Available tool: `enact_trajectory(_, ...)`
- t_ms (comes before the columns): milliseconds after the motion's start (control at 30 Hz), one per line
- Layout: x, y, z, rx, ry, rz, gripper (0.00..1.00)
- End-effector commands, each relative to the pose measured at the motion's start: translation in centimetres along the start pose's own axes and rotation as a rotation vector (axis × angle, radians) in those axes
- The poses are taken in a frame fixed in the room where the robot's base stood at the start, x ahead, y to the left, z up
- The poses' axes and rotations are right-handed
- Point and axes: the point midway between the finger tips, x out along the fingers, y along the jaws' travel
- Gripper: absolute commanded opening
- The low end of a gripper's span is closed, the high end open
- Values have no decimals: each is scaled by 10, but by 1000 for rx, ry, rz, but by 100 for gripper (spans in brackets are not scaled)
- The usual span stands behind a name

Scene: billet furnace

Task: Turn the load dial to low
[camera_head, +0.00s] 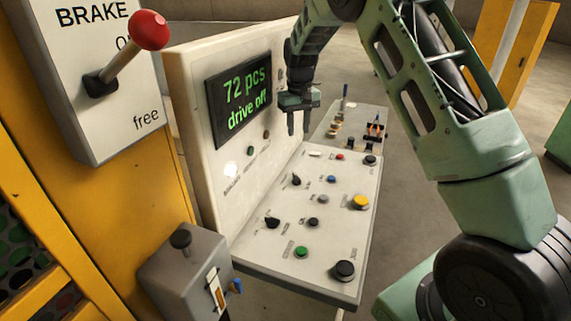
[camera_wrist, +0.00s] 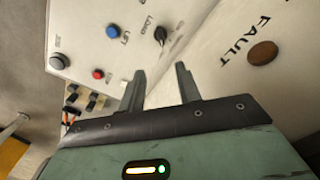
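The load dial (camera_head: 296,180) is a small black pointer knob on the sloping desk part of the white console, left of a blue button. It also shows at the top of the wrist view (camera_wrist: 160,34), beside the printed word LOAD. I cannot read its setting marks. My gripper (camera_head: 298,128) hangs fingers down above the back of the desk, in front of the upright panel and clear of the dial. In the wrist view my gripper (camera_wrist: 161,80) has its two fingers apart with nothing between them.
Near the dial are a blue button (camera_head: 331,179), a red button (camera_head: 339,156) and another black dial (camera_head: 272,222). The upright screen (camera_head: 240,95) reads "72 pcs drive off". A brake lever with a red ball (camera_head: 149,29) juts out at left.

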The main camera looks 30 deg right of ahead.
Motion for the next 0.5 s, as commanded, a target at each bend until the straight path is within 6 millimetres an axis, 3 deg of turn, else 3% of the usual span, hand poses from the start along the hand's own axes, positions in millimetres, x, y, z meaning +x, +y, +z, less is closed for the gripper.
enact_trajectory(167,20,0,1,0,-4,0,34)
enact_trajectory(500,89,-1,2,0,-5,-1,34)
